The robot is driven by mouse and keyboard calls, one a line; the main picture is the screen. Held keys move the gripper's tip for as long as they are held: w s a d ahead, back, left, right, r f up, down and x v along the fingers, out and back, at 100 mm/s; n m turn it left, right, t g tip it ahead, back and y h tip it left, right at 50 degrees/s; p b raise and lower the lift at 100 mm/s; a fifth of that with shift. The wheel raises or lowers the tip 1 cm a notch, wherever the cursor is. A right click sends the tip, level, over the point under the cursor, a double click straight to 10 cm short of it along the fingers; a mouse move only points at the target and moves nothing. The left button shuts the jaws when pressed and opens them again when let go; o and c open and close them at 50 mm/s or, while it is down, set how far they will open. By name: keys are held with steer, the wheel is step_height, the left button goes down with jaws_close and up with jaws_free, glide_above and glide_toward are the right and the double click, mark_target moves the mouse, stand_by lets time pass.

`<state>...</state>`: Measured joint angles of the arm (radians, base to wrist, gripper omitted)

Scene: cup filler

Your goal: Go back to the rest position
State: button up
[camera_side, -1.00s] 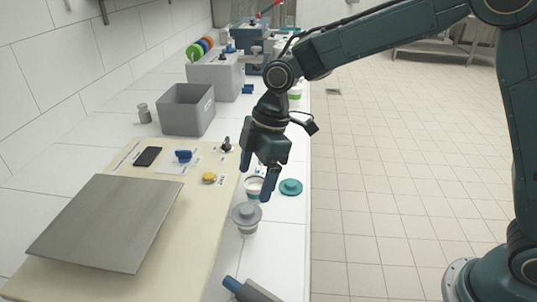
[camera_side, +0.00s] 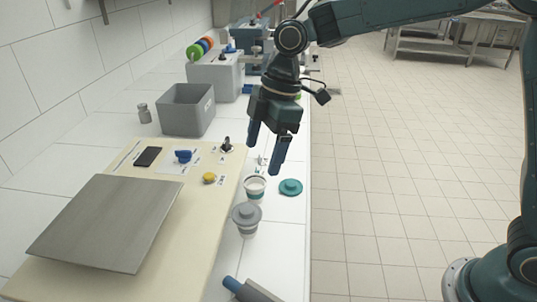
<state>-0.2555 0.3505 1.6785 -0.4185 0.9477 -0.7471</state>
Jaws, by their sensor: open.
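My gripper (camera_side: 264,160) points down with its two dark blue fingers apart and nothing between them. It hangs above the white counter, over and slightly behind an open white cup with a dark band (camera_side: 254,189). A cup with a grey lid (camera_side: 246,218) stands in front of the open cup. A teal lid (camera_side: 290,187) lies on the counter to the right of the open cup.
A beige board (camera_side: 118,170) bears a grey metal plate (camera_side: 105,222), a blue-handled part (camera_side: 183,156) and a yellow knob (camera_side: 209,178). A grey bin (camera_side: 187,112) stands behind it. A blue-ended grey tool (camera_side: 250,290) lies at the front. The counter's right edge drops to the tiled floor.

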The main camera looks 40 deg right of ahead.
steer(key=s+d+r+m+t, duration=0.2)
steer(key=s+d+r+m, duration=0.2)
steer(key=s+d+r, duration=0.15)
steer(key=s+d+m+t+h, duration=0.1)
steer(key=s+d+m, duration=0.4)
steer(key=s, duration=0.5)
steer(key=s+d+m+t+h, duration=0.2)
steer(key=s+d+m, duration=0.4)
steer(key=s+d, duration=0.2)
steer(key=shift+s+d+m, duration=0.15)
steer(key=shift+s+m, duration=0.15)
steer(key=shift+s, duration=0.7)
